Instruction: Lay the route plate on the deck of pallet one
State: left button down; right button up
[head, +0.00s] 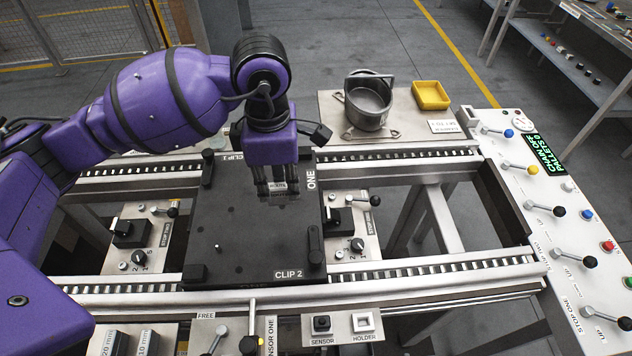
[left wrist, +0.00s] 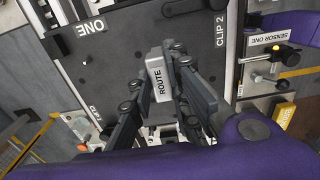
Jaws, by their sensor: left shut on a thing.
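The route plate (left wrist: 157,80) is a small light grey piece lettered ROUTE. In the head view only a little of it (head: 278,187) shows between the fingers. My left gripper (head: 278,194) is shut on it, pointing down over the deck of pallet one (head: 240,245). In the left wrist view the fingers (left wrist: 172,85) stand on both sides of the plate. The deck is dark and flat, marked ONE, CLIP 1 and CLIP 2. I cannot tell whether the plate touches the deck. My right gripper is not in view.
Pallet one sits across two roller rails (head: 420,273). Black clips (head: 316,245) and a small pin (head: 218,247) stand up from its deck. A metal pot (head: 368,108) and a yellow tray (head: 431,95) stand behind. A lever panel (head: 560,215) is at the right.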

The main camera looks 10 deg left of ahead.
pick_arm(q)
jog(key=a+f, duration=0.1)
jog(key=s+a+f, duration=0.1)
jog(key=f, duration=0.1)
jog(key=s+a+f, duration=0.1)
jog(key=f, duration=0.1)
jog(key=shift+a+f, duration=0.15)
jog(key=shift+f, duration=1.55)
jog(key=shift+s+f, duration=0.1)
jog(key=shift+f, duration=0.05)
jog(key=c, duration=1.7)
grip_release()
jog(key=shift+o, duration=0.2)
notch_tip(320, 180, up, 12)
jog(key=shift+r, duration=0.2)
